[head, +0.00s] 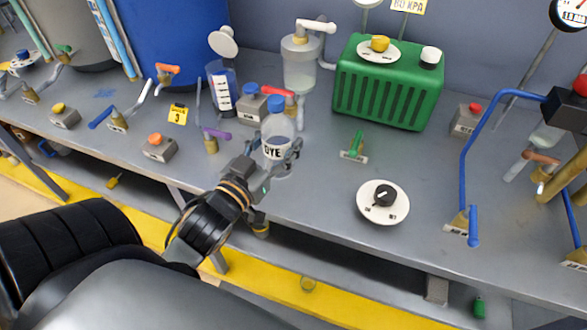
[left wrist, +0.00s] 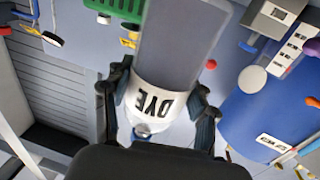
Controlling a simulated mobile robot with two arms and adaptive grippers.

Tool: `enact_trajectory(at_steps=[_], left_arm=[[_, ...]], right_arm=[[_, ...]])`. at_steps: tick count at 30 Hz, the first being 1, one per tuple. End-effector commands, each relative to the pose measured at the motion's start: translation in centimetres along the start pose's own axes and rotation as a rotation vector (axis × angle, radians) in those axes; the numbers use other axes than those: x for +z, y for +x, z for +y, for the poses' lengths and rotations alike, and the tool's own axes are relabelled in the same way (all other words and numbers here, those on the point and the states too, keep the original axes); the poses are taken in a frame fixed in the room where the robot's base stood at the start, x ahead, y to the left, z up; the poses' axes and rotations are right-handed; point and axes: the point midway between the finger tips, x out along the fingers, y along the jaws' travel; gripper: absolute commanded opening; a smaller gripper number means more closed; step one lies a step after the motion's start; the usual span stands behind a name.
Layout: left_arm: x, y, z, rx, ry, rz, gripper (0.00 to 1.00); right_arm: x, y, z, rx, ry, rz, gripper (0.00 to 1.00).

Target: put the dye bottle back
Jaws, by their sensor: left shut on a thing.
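The dye bottle (head: 277,130) is clear with a blue cap and a white DYE label. It is upright or nearly so, over the front part of the grey bench in the middle of the head view. My left gripper (head: 281,157) is shut on it around the label height. In the left wrist view the bottle's DYE label (left wrist: 155,102) sits between the two fingers (left wrist: 160,108), one on each side. I cannot tell whether its base touches the bench. My right gripper is not in view.
A green ribbed tank (head: 390,83) stands behind right. A green switch (head: 355,147) and round dial (head: 383,202) are to the right.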

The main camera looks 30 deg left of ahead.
Motion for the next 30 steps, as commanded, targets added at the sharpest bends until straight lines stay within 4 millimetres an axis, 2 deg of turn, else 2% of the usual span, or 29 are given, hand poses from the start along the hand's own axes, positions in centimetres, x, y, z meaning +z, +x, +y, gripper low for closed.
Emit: enact_trajectory(at_steps=[1, 3, 12, 15, 18, 30], left_arm=[[1.0, 0.8, 0.3, 0.000, -0.003, 0.002, 0.07], [1.8, 1.5, 0.7, -0.001, -0.002, 0.001, 0.07], [4.2, 3.3, 1.6, 0.001, -0.002, 0.002, 0.07], [6.0, 3.2, 1.6, 0.000, -0.002, -0.003, 0.07], [7.0, 3.2, 1.6, 0.001, -0.002, 0.000, 0.07], [7.5, 3.2, 1.6, 0.001, -0.001, 0.001, 0.07]], right_arm=[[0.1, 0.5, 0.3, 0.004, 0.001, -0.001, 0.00], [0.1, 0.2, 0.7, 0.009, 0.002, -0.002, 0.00], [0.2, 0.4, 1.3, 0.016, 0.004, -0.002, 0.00], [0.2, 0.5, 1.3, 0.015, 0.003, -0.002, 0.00], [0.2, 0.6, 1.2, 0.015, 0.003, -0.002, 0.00], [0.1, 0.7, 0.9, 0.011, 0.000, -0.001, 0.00]])
